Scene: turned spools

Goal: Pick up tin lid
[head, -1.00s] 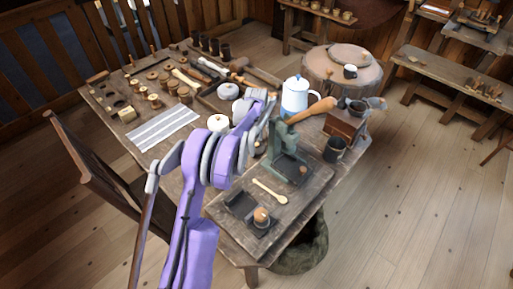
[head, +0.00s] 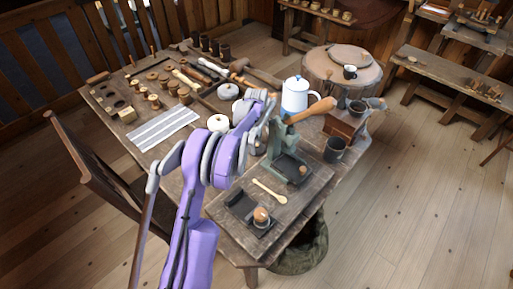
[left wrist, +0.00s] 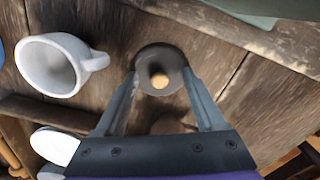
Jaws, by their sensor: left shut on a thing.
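In the head view my left gripper (head: 264,128) is over the table's middle, left of the green press (head: 285,150), and largely hides the lid there. I cannot tell how far the lid is above the table. My right gripper is not in view.
A white mug (left wrist: 52,66) stands left of the lid in the wrist view. A blue-white pot (head: 295,97) stands behind the press in the head view. A wooden spoon (head: 269,191) lies near the front. A striped cloth (head: 163,128) lies at the left.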

